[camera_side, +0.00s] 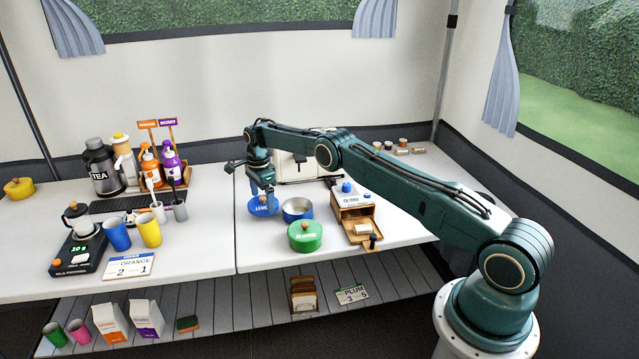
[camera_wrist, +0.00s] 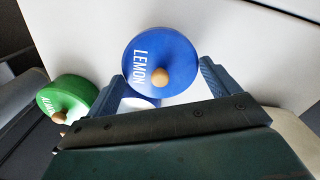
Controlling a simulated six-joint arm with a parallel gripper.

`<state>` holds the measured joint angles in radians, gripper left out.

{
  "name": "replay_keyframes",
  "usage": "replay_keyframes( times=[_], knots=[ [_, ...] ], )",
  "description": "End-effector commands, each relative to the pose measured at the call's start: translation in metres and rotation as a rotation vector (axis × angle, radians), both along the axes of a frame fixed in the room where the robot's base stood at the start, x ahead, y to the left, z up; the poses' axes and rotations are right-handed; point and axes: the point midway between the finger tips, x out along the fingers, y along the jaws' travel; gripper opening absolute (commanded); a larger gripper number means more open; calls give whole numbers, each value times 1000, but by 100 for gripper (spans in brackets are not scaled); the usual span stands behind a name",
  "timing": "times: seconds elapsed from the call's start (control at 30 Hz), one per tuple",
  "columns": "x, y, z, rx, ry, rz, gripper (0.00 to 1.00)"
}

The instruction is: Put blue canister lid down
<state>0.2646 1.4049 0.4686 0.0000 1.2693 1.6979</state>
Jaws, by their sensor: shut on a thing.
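The blue canister lid (camera_side: 261,207) is a round blue disc marked LEMON with a wooden knob. It also shows in the wrist view (camera_wrist: 150,50), between the two fingers of my gripper (camera_wrist: 162,75). In the side view my gripper (camera_side: 263,194) points down over the lid and is shut on it. The lid is just left of the open blue canister (camera_side: 297,212), whose pale inside shows. Whether the lid touches the table or hangs slightly above it, I cannot tell.
A green lidded canister (camera_side: 305,238) stands in front of the blue one; it also shows in the wrist view (camera_wrist: 66,97). A wooden drawer box (camera_side: 352,212) is to the right. The white table (camera_side: 210,240) is clear left of and in front of the lid.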

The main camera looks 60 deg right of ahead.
Motion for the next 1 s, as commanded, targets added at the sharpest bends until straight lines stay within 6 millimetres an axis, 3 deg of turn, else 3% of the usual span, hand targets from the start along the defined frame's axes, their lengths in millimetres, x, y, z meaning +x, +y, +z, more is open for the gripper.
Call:
replay_keyframes(
  times=[0.43,0.93,0.97,1.0],
  knots=[
    [0,0,-36,0,-1,0,66],
    [0,0,-43,0,0,0,66],
    [0,0,-43,0,0,0,92],
    [0,0,-43,0,0,0,100]
  ],
)
